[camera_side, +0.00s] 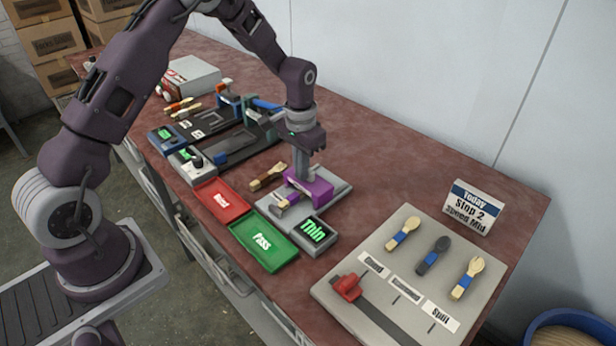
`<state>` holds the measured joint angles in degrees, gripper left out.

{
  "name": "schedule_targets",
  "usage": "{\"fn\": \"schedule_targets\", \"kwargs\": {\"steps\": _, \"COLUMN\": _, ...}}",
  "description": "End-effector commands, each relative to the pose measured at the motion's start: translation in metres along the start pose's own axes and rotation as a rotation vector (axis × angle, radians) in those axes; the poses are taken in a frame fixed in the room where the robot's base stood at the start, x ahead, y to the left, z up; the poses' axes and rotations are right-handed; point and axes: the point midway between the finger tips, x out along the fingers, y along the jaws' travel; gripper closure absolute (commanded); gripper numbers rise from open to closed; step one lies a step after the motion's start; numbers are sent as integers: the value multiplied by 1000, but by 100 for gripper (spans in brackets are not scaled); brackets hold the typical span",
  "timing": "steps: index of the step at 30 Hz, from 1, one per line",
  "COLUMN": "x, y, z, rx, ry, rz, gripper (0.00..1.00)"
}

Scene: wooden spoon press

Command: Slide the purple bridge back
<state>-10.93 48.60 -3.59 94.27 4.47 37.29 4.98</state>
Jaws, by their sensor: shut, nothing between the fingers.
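The purple bridge (317,188) stands on a grey base plate (333,206) at the middle of the table. A small wooden spoon (287,202) lies at the bridge's left side, with part of it hidden. My gripper (300,178) points down at the bridge's left end, fingers shut and empty. The fingertips are at or just behind the purple part; I cannot tell whether they touch it. A black display with green text (314,231) sits at the plate's front.
Green Pass tray (263,242) and red Reject tray (221,201) lie to the front left. A grey board (405,262) with sample spoons and a red slider (348,286) is right. A Today sign (472,208) stands behind it.

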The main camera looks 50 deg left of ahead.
Motion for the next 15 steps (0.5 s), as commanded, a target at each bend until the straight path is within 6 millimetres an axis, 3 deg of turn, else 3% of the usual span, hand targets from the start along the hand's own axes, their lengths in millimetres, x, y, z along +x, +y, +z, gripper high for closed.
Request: {"fn": "schedule_targets", "kwargs": {"steps": 15, "x": 0, "y": 0, "z": -22, "rx": 0, "ry": 2, "rz": 0, "gripper": 100}}
